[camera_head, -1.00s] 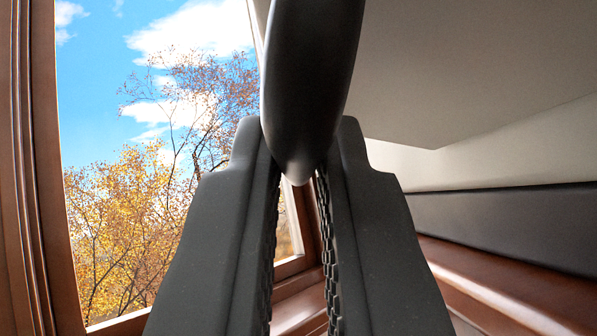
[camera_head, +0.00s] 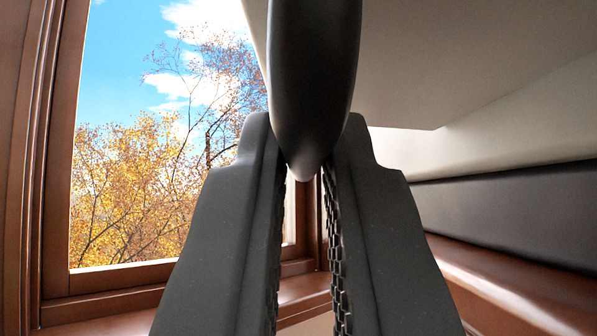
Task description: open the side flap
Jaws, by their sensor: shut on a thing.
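A dark, smooth, tapered handle (camera_head: 312,70) hangs into the top middle of the view, with its rounded tip pointing down. My gripper (camera_head: 307,125) has its two black fingers on either side of the handle and is shut on it near its lower end. A large pale beige panel (camera_head: 450,60) fills the upper right behind the handle. It may be the side flap, but the handle's attachment to it is out of view or hidden. The fingers hide part of the panel's lower left and the area below it.
A brown wooden window frame (camera_head: 110,305) stands at the left, with autumn trees and sky behind the glass. At the right, a dark padded strip (camera_head: 510,215) runs above a reddish-brown ledge (camera_head: 520,285). A wooden sill (camera_head: 305,290) shows between the fingers.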

